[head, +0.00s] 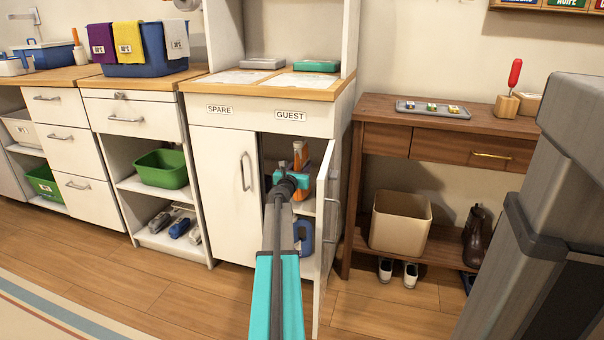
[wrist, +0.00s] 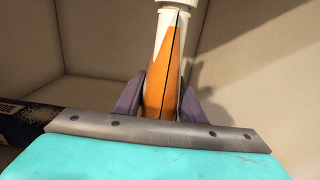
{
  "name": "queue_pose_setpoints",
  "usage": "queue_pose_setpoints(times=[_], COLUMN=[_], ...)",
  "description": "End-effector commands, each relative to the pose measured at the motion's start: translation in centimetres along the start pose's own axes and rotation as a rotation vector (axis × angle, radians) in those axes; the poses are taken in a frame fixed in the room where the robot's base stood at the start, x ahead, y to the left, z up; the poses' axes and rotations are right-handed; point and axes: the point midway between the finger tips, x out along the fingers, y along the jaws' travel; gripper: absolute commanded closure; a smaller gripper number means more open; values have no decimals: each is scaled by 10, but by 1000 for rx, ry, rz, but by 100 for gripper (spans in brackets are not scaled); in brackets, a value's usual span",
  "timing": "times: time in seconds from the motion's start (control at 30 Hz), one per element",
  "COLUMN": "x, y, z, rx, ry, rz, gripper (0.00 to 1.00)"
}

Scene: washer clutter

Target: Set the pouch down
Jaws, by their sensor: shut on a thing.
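The pouch, orange with a white top, is upright between the purple fingers of my gripper (wrist: 152,98) in the wrist view, where its orange side (wrist: 155,85) shows. In the head view the pouch (head: 300,153) shows beyond my gripper (head: 297,181), inside the open cabinet under the GUEST label. My gripper is shut on it. The gripper and the wrist hide the pouch's lower end. I cannot tell whether it touches the shelf (head: 304,207).
The cabinet's right door (head: 326,230) stands open beside my arm; its left door (head: 225,190) is shut. A blue item (head: 304,232) stands below the shelf. A dark printed item (wrist: 18,122) lies left of the gripper. A wooden console table (head: 385,140) stands to the right.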

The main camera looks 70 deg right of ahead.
Motion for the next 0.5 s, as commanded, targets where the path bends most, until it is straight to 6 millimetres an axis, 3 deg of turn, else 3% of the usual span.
queue_pose_setpoints(times=[0.1,0.5], x=[1,4], y=[0,0], z=[-14,-16], rx=[-1,0], ry=[-2,-2], rz=[-1,0], gripper=[100,100])
